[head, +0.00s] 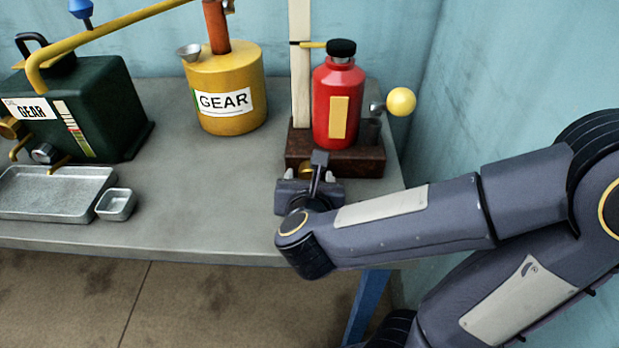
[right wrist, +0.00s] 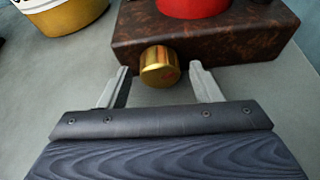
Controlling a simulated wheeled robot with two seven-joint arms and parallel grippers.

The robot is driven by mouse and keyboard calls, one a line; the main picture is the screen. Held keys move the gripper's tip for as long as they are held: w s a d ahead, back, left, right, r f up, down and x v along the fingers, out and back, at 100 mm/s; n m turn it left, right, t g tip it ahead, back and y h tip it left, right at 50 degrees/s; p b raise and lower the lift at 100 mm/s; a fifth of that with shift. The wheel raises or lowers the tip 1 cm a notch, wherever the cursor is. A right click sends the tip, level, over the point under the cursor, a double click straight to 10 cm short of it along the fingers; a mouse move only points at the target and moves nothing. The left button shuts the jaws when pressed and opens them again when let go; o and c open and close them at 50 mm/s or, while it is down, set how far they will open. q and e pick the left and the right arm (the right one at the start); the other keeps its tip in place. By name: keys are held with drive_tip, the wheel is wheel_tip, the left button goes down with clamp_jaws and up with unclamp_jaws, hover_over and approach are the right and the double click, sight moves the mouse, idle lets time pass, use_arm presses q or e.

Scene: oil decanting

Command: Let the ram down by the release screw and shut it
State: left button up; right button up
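The red bottle jack (head: 338,100) with a black cap (head: 341,48) stands upright on a dark brown block (head: 360,162) at the table's right end. The brass release screw (head: 305,170) sticks out of the block's front face. In the right wrist view the brass screw (right wrist: 158,67) sits between the fingertips. My right gripper (right wrist: 160,80) is open, one finger on each side of the screw, with a gap showing at both sides. In the head view my right gripper (head: 308,180) is at the block's front, partly hiding the screw. My left gripper is not in view.
A yellow GEAR can (head: 225,115) with a funnel (head: 189,52) stands left of the jack. A dark green GEAR container (head: 90,110), a metal tray (head: 50,192) and a small dish (head: 116,204) are farther left. A yellow ball knob (head: 401,101) is right of the jack. The table middle is clear.

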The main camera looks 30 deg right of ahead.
drive_tip(key=c, duration=0.8)
drive_tip(key=shift+c, duration=0.2)
drive_tip(key=shift+a+n, duration=0.1)
drive_tip(key=shift+n, duration=0.2)
drive_tip(key=shift+a+f+n+g+h+b, duration=0.1)
drive_tip(key=shift+n+g+h+b, duration=0.35)
drive_tip(key=shift+n+h, duration=0.35)
drive_tip(key=shift+w+n+g+h+b, duration=0.1)
drive_tip(key=shift+n+g+h+b, duration=0.4)
drive_tip(key=shift+n, duration=0.6)
drive_tip(key=o, duration=1)
